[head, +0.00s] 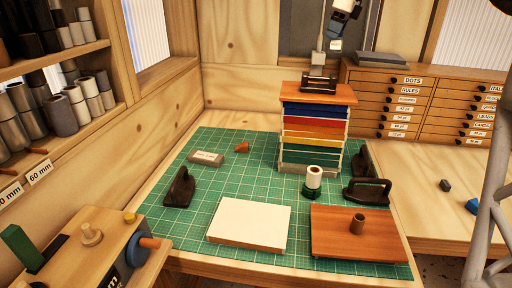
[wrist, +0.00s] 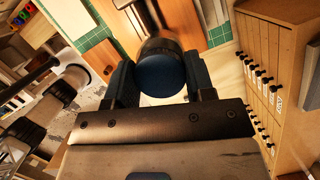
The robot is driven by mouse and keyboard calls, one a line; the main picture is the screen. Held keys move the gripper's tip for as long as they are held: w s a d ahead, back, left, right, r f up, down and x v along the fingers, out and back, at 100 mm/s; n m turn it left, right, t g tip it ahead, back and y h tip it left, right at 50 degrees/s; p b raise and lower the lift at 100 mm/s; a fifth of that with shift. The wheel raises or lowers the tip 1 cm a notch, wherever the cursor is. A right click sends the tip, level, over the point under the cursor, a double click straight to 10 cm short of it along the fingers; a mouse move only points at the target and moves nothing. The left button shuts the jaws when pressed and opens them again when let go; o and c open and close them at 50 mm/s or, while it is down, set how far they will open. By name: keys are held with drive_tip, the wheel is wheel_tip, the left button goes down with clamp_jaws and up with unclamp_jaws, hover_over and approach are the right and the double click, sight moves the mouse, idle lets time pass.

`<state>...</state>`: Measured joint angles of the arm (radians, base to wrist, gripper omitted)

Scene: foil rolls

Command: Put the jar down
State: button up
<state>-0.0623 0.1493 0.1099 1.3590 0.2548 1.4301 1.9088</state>
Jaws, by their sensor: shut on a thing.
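In the wrist view my gripper (wrist: 160,82) is shut on a dark round jar with a blue end (wrist: 160,72), one finger on each side. The blue end faces the camera, and the jar's far side is hidden. Parts of the green mat and brown boards show beyond it, so it is held above the work area. How far the jar's underside is from any surface cannot be told. In the head view I cannot make out the gripper or the held jar.
The green mat (head: 190,228) holds a white block (head: 250,225), a brown board (head: 340,245), a dark-green and white roll (head: 313,182), and black-handled tools (head: 180,188). A stack of coloured drawers (head: 314,130) stands behind. The right bench (head: 425,205) has clear room.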

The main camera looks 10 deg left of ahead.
drive_tip(key=s+a+f+n, duration=0.1)
drive_tip(key=s+a, duration=0.4)
drive_tip(key=s, duration=0.7)
drive_tip(key=s+a+f+n, duration=0.1)
drive_tip(key=s+a, duration=0.3)
drive_tip(key=s, duration=0.7)
drive_tip(key=s+a+f, duration=0.1)
drive_tip(key=s+a, duration=0.4)
drive_tip(key=s, duration=0.7)
drive_tip(key=shift+g, duration=0.4)
drive_tip(key=f, duration=3.3)
drive_tip(key=shift+w+d+f, duration=0.15)
drive_tip(key=shift+w+d, duration=0.05)
drive_tip(key=shift+w, duration=0.2)
drive_tip(key=w+a, duration=0.3)
drive_tip(key=w, duration=0.4)
drive_tip(key=w+a+f, duration=0.1)
drive_tip(key=w+a, duration=0.2)
drive_tip(key=w, duration=0.4)
drive_tip(key=shift+w+a+f, duration=0.2)
drive_tip(key=shift+w+a, duration=0.05)
drive_tip(key=shift+a, duration=0.1)
drive_tip(key=shift+f, duration=0.1)
drive_tip(key=shift+f, duration=1.65)
drive_tip(key=shift+f, duration=0.15)
